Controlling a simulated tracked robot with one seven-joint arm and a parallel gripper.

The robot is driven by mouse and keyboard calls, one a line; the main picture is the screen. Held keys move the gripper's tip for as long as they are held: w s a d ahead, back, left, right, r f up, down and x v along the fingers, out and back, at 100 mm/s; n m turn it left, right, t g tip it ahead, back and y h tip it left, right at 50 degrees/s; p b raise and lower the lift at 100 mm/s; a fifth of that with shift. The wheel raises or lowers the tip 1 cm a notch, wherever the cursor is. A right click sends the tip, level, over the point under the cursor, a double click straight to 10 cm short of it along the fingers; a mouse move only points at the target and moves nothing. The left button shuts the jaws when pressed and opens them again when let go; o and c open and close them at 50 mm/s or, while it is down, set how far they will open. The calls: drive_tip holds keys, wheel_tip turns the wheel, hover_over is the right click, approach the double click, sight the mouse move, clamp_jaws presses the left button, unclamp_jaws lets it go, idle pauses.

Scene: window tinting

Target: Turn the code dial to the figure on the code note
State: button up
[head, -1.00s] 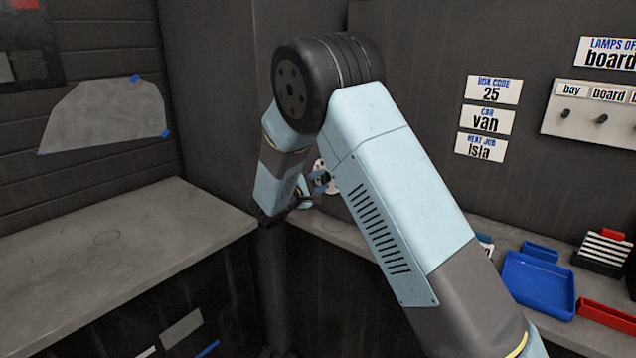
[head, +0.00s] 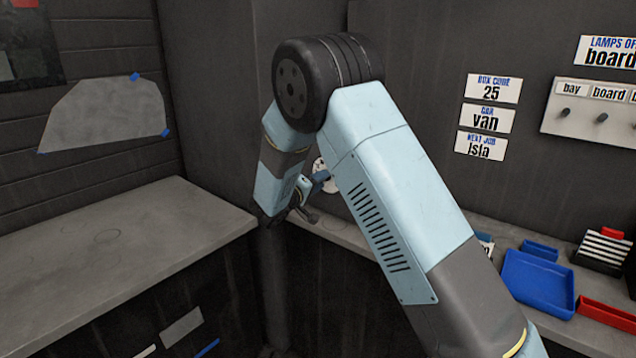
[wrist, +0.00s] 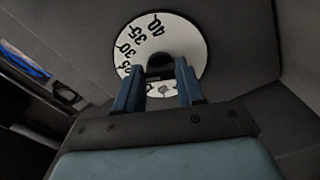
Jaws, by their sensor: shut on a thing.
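The code dial (wrist: 184,42) is a round white disc with black figures in the wrist view. The figures 30, 35 and 40 show at its upper left, and another is partly cut off below 30. My gripper (wrist: 158,68) is shut on the dial's dark knob, its two blue fingers on either side. In the head view my gripper (head: 310,190) is at the dial, which is mostly hidden behind my arm. The dial's pointer cannot be made out. The code note (head: 492,89) on the back wall reads "BOX CODE 25".
Notes reading "van" (head: 486,120) and "Isla" (head: 481,146) hang below the code note. A blue tray (head: 538,285) and a red tray (head: 608,314) are on the right bench. A switch panel (head: 590,112) is on the wall. The left bench (head: 120,250) is mostly clear.

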drive_tip(key=shift+s+f+m, duration=0.1)
drive_tip(key=shift+f+m, duration=0.2)
drive_tip(key=shift+m, duration=0.2)
drive_tip(key=o, duration=1)
drive_tip(key=shift+r, duration=0.1)
drive_tip(key=shift+o, duration=0.2)
drive_tip(key=v, duration=1.3)
drive_tip(key=shift+s+a, duration=0.15)
drive_tip(key=shift+a, duration=0.1)
drive_tip(key=shift+c, duration=0.3)
